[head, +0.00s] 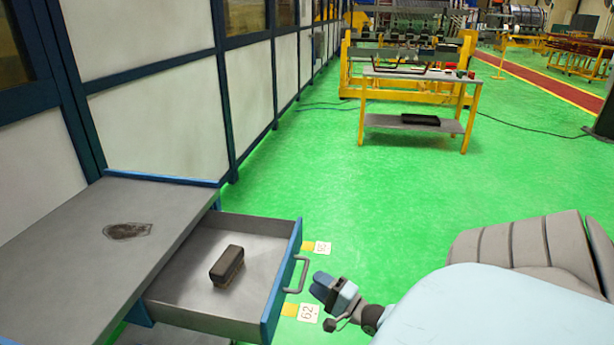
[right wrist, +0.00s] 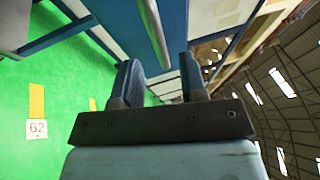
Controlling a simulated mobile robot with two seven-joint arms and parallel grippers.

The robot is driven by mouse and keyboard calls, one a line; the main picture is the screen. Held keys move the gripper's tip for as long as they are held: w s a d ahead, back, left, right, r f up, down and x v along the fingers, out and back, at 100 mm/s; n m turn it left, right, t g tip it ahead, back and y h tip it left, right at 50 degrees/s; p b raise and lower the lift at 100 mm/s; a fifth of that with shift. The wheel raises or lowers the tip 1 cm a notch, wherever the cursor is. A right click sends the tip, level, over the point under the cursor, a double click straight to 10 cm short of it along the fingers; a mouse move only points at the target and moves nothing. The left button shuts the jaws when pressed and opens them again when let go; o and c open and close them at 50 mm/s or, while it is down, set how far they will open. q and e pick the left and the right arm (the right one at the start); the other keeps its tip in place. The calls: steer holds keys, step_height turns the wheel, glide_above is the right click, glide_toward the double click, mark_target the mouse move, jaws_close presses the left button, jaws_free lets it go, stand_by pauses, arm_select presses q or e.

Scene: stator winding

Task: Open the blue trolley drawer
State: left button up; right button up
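The blue trolley (head: 70,250) with a grey top stands at the lower left of the head view. Its drawer (head: 283,285) is pulled out to the right, with the inside showing. A grey bar handle (head: 304,275) sits on the drawer's blue front. My right gripper (head: 321,284) is just right of the handle, apart from it. In the right wrist view its two fingers (right wrist: 160,75) stand apart with nothing between them, and the handle (right wrist: 153,30) shows beyond the fingertips. My left gripper is not in view.
A dark brush-like block (head: 227,266) lies in the drawer. A dark stain (head: 128,231) marks the trolley top. Floor tags (head: 308,312) lie beside the drawer. Green floor is free beyond it. A yellow-legged table (head: 420,75) stands farther back, and a panelled wall (head: 160,115) runs along the left.

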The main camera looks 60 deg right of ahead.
steer(key=s+f, duration=0.1)
steer(key=s, duration=0.8)
steer(key=shift+f+p, duration=0.3)
steer(key=shift+f, duration=0.05)
